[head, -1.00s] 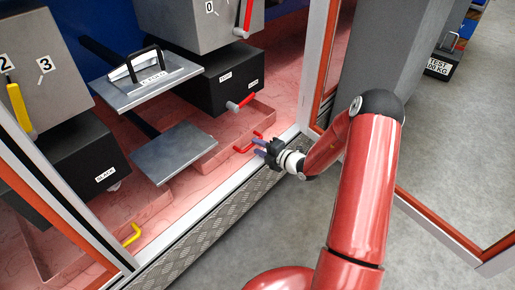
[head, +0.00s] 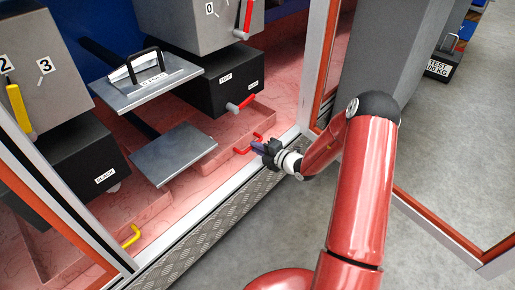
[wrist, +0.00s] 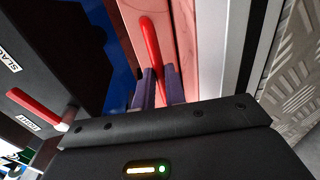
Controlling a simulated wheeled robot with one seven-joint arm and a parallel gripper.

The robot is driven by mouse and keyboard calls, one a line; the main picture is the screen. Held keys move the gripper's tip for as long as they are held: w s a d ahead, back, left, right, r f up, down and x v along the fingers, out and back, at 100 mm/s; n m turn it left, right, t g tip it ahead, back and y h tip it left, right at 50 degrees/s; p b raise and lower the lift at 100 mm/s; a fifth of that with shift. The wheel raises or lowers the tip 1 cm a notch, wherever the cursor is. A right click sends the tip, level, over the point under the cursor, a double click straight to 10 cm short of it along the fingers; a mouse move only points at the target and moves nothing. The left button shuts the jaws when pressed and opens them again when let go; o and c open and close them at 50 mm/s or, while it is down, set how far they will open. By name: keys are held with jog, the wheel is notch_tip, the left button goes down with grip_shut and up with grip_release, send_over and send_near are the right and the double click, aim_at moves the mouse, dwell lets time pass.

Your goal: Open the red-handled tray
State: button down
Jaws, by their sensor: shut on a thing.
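The red handle (head: 244,149) sits on the front of the pink tray (head: 262,113), low in the cabinet near its front sill. In the wrist view the red handle (wrist: 149,45) runs down between the two purple fingers. My gripper (head: 258,148) is at the handle, its fingers shut around the bar; it also shows in the wrist view (wrist: 158,85). The part of the handle between the fingers is partly hidden by them. The tray lies low inside the cabinet, beneath the dark box.
A dark box (head: 222,85) with a red lever (head: 240,103) stands above the tray. A grey metal plate (head: 173,153) lies left of it. A yellow handle (head: 132,236) is at lower left. The metal sill (head: 215,215) edges the cabinet; an open door frame is at right.

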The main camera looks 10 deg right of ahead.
jog(key=f+p+v, duration=0.2)
jog(key=p+v, duration=0.1)
jog(key=v, duration=0.8)
jog(key=f+p+v, duration=0.2)
jog(key=p+v, duration=0.2)
jog(key=v, duration=0.8)
jog(key=shift+s+d+f, duration=0.35)
jog(key=shift+s+d, duration=0.05)
jog(key=shift+s, duration=0.1)
jog(key=c, duration=1.5)
grip_release()
jog(key=shift+w, duration=0.1)
jog(key=shift+o, duration=0.2)
jog(key=v, duration=0.8)
